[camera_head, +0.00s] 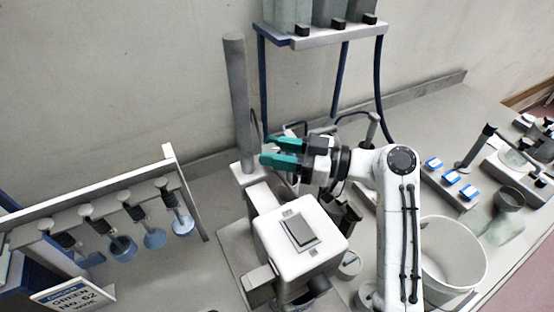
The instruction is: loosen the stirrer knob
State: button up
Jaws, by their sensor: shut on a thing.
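The stirrer has a white box-shaped head (299,246) with a grey panel on top. It stands beside an upright grey post (239,105) in the middle of the view. My gripper (265,151) has teal fingers pointing left, just right of the post and above and behind the head. The fingers are shut on a small part there, which I take to be the stirrer knob. The fingers hide most of it, so its shape and how tight it sits cannot be told.
A rack with several hanging stirrers (122,222) stands at the left. A shelf with grey containers (318,33) is at the back. A white pot (453,258) and a tray with blue-topped items (450,186) are at the right. The bench is crowded near my arm.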

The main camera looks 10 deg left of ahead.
jog(key=g+b, duration=0.1)
jog(key=n+g+b, duration=0.1)
jog(key=b, duration=0.1)
jog(key=shift+w+f, duration=0.15)
jog(key=shift+f, duration=0.25)
jog(key=n+g+b, duration=0.1)
jog(key=b, duration=0.1)
jog(key=n+g+b, duration=0.1)
jog(key=g+b, duration=0.1)
jog(key=b, duration=0.1)
jog(key=n+g+b, duration=0.1)
jog(key=g+b, duration=0.1)
jog(key=shift+w+n+b, duration=0.25)
jog(key=shift+n+b, duration=0.05)
jog(key=shift+b, duration=0.05)
jog(key=n+g+h+b, duration=0.1)
jog(key=g+b, duration=0.1)
jog(key=b, duration=0.1)
jog(key=n+g+h+b, duration=0.1)
jog(key=n+g+b, duration=0.1)
jog(key=g+b, duration=0.1)
jog(key=shift+w+r+h+b, duration=0.15)
jog(key=shift+h+b, duration=0.15)
jog(key=shift+b, duration=0.2)
jog(key=shift+n+g+b, duration=0.3)
jog(key=shift+n+b, duration=0.1)
jog(key=shift+a+r+n+g+h+b, duration=0.1)
jog(key=shift+r+n+g+h+b, duration=0.15)
jog(key=shift+n+g+h+b, duration=0.55)
jog(key=shift+m, duration=0.3)
